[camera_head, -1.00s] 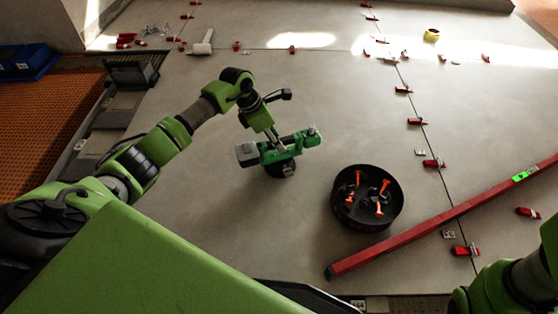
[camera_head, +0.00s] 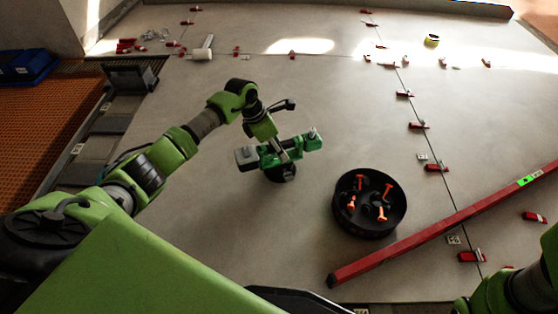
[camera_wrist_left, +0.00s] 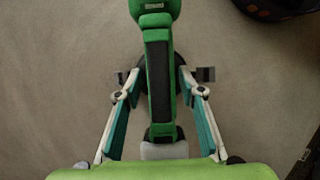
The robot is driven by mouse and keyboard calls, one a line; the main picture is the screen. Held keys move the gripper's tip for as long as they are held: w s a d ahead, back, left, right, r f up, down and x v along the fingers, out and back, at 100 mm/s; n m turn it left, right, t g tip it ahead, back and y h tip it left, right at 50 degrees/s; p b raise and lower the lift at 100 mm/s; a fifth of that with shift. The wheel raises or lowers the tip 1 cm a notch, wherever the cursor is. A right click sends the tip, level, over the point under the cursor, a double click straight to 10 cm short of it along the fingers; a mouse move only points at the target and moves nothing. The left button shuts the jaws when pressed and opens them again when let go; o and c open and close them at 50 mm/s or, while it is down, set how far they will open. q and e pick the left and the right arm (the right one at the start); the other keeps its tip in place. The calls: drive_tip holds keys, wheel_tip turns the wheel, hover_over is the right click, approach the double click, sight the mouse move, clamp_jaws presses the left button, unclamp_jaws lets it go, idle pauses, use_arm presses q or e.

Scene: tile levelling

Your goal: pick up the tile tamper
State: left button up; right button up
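The tile tamper (camera_head: 305,144) is a green power tool with a grey block at its left end and a round dark base, standing on the tiled floor left of the black bucket. My left gripper (camera_head: 281,152) is over its middle. In the left wrist view, the tamper's green and black handle (camera_wrist_left: 158,82) runs lengthwise between the two fingers of my left gripper (camera_wrist_left: 159,76). The fingers are apart, with a gap visible on each side of the handle. The dark base is partly hidden under the handle. My right gripper is out of view; only part of that arm shows at lower right.
A round black bucket (camera_head: 369,222) with orange-handled tools stands right of the tamper. Red levelling clips (camera_head: 418,126) line the tile joints. A yellow roll (camera_head: 431,40) lies far back. Floor around the tamper is clear.

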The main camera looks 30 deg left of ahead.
use_arm(q)
clamp_jaws()
drive_tip(key=shift+w+r, duration=0.1)
drive_tip(key=shift+r, duration=0.2)
